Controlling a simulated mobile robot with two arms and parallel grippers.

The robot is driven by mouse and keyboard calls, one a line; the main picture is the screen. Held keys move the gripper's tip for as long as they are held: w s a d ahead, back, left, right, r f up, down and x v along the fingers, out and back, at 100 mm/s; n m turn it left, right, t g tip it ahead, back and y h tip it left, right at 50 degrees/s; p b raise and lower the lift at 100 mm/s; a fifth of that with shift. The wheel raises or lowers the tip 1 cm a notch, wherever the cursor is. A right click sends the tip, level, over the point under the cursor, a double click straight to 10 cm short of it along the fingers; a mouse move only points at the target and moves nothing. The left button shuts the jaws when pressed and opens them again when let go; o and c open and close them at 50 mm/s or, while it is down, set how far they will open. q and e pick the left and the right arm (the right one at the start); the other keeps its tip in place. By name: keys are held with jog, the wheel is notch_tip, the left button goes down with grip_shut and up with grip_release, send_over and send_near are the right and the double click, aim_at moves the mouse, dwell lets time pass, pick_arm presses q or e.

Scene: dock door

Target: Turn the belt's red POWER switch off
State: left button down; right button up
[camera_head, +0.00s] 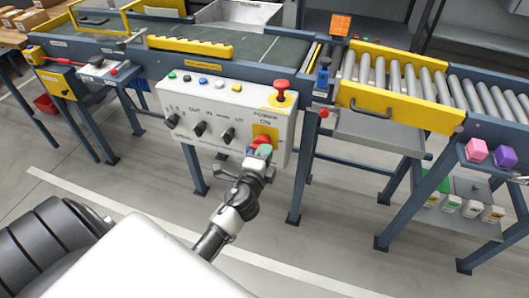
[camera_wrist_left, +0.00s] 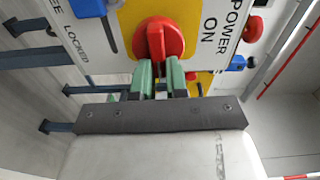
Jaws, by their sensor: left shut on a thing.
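The red POWER switch (camera_wrist_left: 158,38) is a round knob with a raised grip bar, on a yellow plate beside the printed words POWER and ON. The plate (camera_head: 266,130) is at the lower right of the white control panel (camera_head: 215,112) on the belt's side. My left gripper (camera_head: 262,150) reaches up to it from below. In the left wrist view its green fingers (camera_wrist_left: 160,75) are shut on the lower end of the knob's bar. The gripper hides most of the switch in the head view. My right gripper is not in view.
A red mushroom button (camera_head: 281,86) stands above the switch on the same panel. Several black knobs (camera_head: 200,129) and small coloured buttons are to its left. The belt (camera_head: 270,48) runs behind, with a roller conveyor (camera_head: 400,75) at right. The floor in front is clear.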

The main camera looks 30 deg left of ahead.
pick_arm(q)
jog(key=shift+f+m, duration=0.15)
jog(key=shift+m, duration=0.25)
jog(key=c, duration=1.1)
grip_release()
jog(key=shift+c, duration=0.2)
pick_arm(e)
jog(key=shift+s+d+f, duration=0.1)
pick_arm(q)
jog(key=shift+s, duration=0.15)
jog(key=b+v, duration=0.1)
jog(key=v, duration=0.9)
jog(key=shift+s+d, duration=0.2)
jog(key=shift+s, duration=0.05)
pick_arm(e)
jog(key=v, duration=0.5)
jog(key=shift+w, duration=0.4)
